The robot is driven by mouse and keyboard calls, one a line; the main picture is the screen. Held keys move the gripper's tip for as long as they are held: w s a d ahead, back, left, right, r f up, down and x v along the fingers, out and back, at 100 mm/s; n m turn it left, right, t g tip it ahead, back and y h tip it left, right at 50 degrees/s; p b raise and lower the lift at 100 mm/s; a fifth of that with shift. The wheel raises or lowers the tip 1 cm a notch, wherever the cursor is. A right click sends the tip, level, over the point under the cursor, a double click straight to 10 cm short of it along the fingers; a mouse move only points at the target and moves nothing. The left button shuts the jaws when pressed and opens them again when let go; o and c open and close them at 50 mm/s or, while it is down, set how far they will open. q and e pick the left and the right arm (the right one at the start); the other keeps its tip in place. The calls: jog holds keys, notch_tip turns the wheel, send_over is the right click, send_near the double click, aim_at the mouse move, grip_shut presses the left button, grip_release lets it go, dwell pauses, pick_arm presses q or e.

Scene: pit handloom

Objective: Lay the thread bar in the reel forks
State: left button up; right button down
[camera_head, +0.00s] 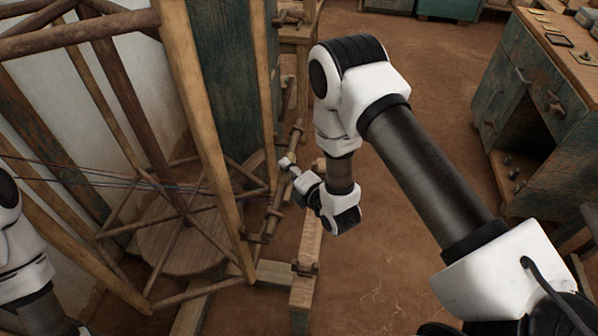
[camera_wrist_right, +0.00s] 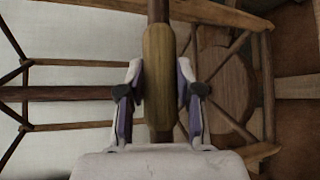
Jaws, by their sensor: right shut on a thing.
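My right gripper (camera_head: 287,163) is beside the right side of the big wooden reel (camera_head: 208,120). In the right wrist view the gripper (camera_wrist_right: 160,100) has its two fingers on either side of a pale, thick wooden grip on a dark bar. I take this to be the thread bar (camera_wrist_right: 158,72), and the gripper is shut on it. The bar runs up and down that picture, and its ends are out of that view. The reel forks are hard to tell among the wooden parts by the gripper. My left arm shows at the left edge, its gripper out of view.
Thin dark threads (camera_head: 110,180) stretch from the left into the reel. A wooden beam (camera_head: 305,262) stands near my right gripper. A worn green cabinet (camera_head: 545,95) is at the right. The brown floor (camera_head: 400,230) between them is mostly clear.

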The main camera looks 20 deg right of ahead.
jog(key=w+a+f+b, duration=0.2)
jog(key=a+f+b, duration=0.1)
jog(key=f+b, duration=0.1)
jog(key=shift+w+a+f, duration=0.25)
jog(key=shift+a+f, duration=0.1)
jog(key=shift+f, duration=0.25)
dwell(0.4)
jog(key=c, duration=0.7)
grip_release()
jog(key=shift+s, duration=0.1)
